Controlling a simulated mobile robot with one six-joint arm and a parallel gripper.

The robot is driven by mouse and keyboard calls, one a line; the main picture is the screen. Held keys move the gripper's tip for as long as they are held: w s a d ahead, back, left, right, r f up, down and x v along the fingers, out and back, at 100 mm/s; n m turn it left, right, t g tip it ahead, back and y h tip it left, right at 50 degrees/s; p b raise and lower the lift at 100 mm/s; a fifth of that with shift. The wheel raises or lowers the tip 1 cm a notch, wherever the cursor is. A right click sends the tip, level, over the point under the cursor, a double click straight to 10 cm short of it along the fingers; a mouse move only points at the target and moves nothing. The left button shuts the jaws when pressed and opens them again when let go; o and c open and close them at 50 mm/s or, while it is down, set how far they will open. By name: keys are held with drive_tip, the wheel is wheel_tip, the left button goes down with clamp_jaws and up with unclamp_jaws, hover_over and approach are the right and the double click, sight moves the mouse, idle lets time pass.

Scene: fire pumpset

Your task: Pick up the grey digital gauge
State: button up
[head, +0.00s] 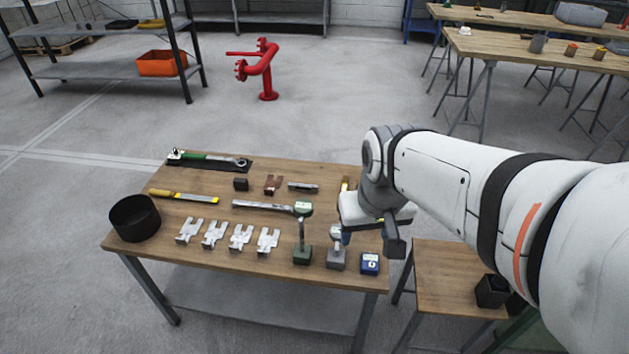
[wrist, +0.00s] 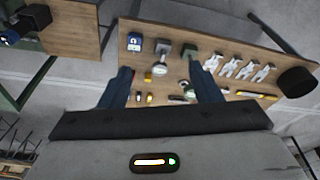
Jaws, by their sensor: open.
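The grey digital gauge (head: 336,258) stands near the front right edge of the wooden table, on a grey block base. Its upper part is partly hidden by my gripper in the head view. In the wrist view the grey gauge (wrist: 160,56) shows ahead, between the lines of the two fingers. My gripper (head: 372,243) is open and empty, above the table's right end. In the wrist view my gripper (wrist: 164,78) has its two dark fingers wide apart, with nothing between them.
Several silver brackets (head: 240,238), a black bowl (head: 134,218) and a torque wrench (head: 262,206) share the table. A lower side table (head: 450,265) stands at right.

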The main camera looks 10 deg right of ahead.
drive_tip(key=shift+o, duration=1.3)
drive_tip(key=w+f+m+g+b, duration=0.1)
drive_tip(key=w+f+b, duration=0.2)
drive_tip(key=w+f, duration=0.5)
drive_tip(key=shift+w+d+f+b, duration=0.15)
drive_tip(key=shift+w+d+b, duration=0.05)
drive_tip(key=shift+b, duration=0.1)
drive_tip(key=m+g+b, duration=0.1)
drive_tip(key=m+b, duration=0.1)
drive_tip(key=b, duration=0.3)
hover_over(336, 250)
drive_tip(key=f, duration=1.6)
drive_tip(key=shift+w+d, duration=0.3)
drive_tip(key=shift+w, duration=0.05)
drive_tip(key=f, duration=0.7)
drive_tip(key=shift+w+a+f, duration=0.1)
drive_tip(key=shift+w+f, duration=0.1)
drive_tip(key=shift+f, duration=0.2)
drive_tip(key=shift+c, duration=0.2)
clamp_jaws()
